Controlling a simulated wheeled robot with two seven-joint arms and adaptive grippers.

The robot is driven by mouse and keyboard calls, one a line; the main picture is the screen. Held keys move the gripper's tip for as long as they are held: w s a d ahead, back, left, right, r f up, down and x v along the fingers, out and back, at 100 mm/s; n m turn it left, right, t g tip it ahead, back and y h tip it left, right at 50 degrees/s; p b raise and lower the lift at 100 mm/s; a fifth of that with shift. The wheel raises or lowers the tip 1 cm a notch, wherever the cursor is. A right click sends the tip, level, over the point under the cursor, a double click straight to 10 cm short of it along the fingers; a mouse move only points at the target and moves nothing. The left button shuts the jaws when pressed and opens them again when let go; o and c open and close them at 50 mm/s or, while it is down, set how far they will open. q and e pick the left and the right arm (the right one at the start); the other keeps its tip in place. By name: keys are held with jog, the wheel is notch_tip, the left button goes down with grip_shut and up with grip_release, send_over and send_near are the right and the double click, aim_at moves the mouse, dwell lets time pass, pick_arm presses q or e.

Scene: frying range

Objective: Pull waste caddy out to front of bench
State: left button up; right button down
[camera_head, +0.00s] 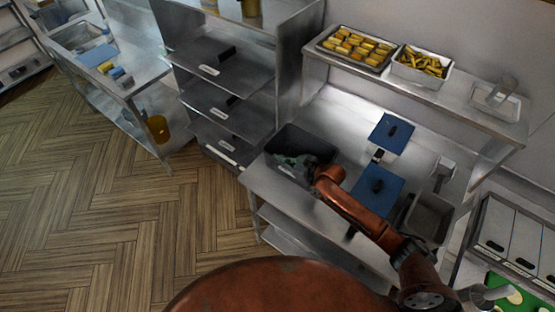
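A dark, open-topped caddy (293,140) stands on the steel bench (272,194), near its left end. My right arm reaches in from the lower right. My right gripper (287,164) is at the caddy's near side and covers part of its front wall. The fingers are small and dark against the caddy, so I cannot tell whether they are open or shut on its rim. My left gripper is not in view.
Blue boards (391,133) with dark items lie right of the caddy, beside a grey metal pan (429,217). Above the bench, a shelf holds a tray of yellow pieces (355,47). A dark shelf rack (222,66) stands left. The wooden floor (110,215) is clear.

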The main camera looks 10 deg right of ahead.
jog(key=shift+d, duration=0.1)
jog(key=c, duration=2.1)
grip_release()
jog(key=v, duration=1.2)
